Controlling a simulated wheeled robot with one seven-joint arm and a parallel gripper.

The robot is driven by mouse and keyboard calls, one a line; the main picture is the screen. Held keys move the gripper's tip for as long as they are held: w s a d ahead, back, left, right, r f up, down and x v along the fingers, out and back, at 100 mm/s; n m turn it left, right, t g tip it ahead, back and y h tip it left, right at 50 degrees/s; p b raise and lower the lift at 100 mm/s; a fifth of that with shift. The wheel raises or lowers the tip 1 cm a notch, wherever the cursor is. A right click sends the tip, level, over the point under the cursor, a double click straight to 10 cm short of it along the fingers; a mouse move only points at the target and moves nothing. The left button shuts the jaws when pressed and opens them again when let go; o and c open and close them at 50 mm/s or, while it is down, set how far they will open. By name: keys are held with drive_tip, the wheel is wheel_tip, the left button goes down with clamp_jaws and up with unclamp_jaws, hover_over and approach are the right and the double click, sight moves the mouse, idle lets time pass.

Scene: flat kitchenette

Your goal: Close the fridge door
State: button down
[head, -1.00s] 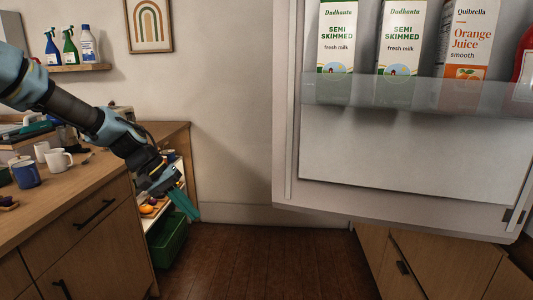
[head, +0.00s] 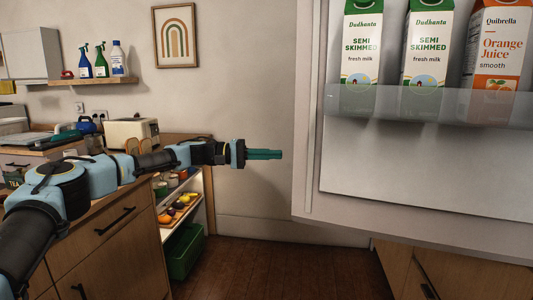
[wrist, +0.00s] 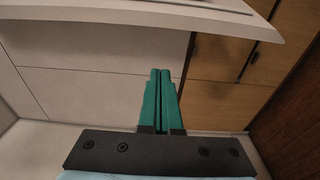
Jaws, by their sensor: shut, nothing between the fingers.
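The fridge door (head: 308,190) stands open on the right of the head view, its inner side facing me. Its shelf holds milk cartons (head: 362,60) and an orange juice carton (head: 497,60). My gripper (head: 281,154) is stretched out to the right, just left of the door's edge in the picture; I cannot tell whether it touches. Its green fingers are shut and empty, and they also show in the wrist view (wrist: 160,75). In the wrist view a pale panel edge (wrist: 215,18), likely the door's lower edge, crosses the top. The fridge body is not clearly seen.
A wooden counter (head: 105,222) with a toaster (head: 132,133) stands at the left. Beside it are an open shelf with fruit (head: 180,205) and a green crate (head: 187,252). Wooden drawers (head: 455,275) lie below the door. The floor (head: 280,265) between is clear.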

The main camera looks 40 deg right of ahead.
drive_tip(key=s+p, duration=0.4)
drive_tip(key=s, duration=0.2)
drive_tip(key=shift+d, duration=0.15)
idle(0.4)
